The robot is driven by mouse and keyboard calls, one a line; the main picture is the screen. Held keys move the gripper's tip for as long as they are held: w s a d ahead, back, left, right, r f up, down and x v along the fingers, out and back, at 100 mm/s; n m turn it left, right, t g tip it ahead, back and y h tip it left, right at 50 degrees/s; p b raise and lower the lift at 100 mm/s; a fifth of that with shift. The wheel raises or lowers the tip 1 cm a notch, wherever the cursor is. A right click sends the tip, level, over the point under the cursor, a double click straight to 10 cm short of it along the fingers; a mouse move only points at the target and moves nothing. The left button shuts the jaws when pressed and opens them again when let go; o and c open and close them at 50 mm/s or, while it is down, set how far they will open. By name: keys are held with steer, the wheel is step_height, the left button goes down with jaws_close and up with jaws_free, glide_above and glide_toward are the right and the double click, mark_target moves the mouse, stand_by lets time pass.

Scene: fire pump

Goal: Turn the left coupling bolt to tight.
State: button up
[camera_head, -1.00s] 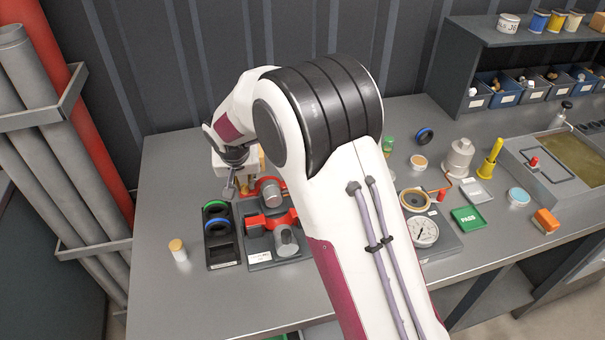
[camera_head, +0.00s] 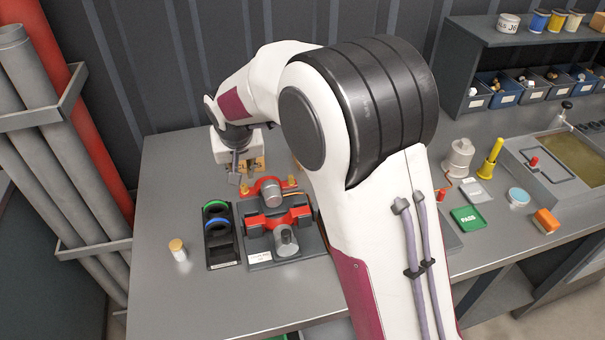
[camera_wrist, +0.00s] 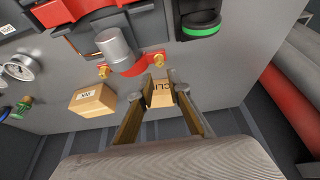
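The red coupling (camera_head: 293,214) with its grey cylinders sits on a dark base plate on the bench. The left brass coupling bolt (camera_head: 248,191) stands at its back left; in the wrist view, turned around, it is on the right (camera_wrist: 158,61). The other brass bolt (camera_head: 291,184) is at the back right, also seen in the wrist view (camera_wrist: 104,71). My gripper (camera_head: 235,180) is just behind and left of the left bolt, apart from it. In the wrist view my gripper's fingers (camera_wrist: 157,93) are spread, with no bolt between them.
A carton (camera_wrist: 160,97) shows beyond and between the fingertips; another carton (camera_wrist: 93,101) stands beside it. A black tray (camera_head: 221,250) with green and blue rings lies left of the coupling. A small lidded jar (camera_head: 178,250) stands farther left. My arm hides the bench's middle.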

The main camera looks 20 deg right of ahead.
steer(key=s+d+r, duration=0.5)
steer(key=s+r, duration=0.1)
steer(key=s, duration=0.3)
steer(key=s+d+r, duration=0.5)
steer(key=s+r, duration=0.2)
steer(key=s, duration=0.2)
stand_by(0.9)
steer(key=shift+a, duration=0.1)
steer(key=n+g+y, duration=0.1)
steer(key=n+y, duration=0.2)
steer(key=n, duration=0.4)
glide_toward(244, 185)
steer(key=shift+a+f, duration=0.2)
steer(key=shift+f, duration=0.15)
steer(key=shift+w+f, duration=0.1)
steer(key=shift+f, duration=0.05)
steer(key=shift+x, duration=3.7)
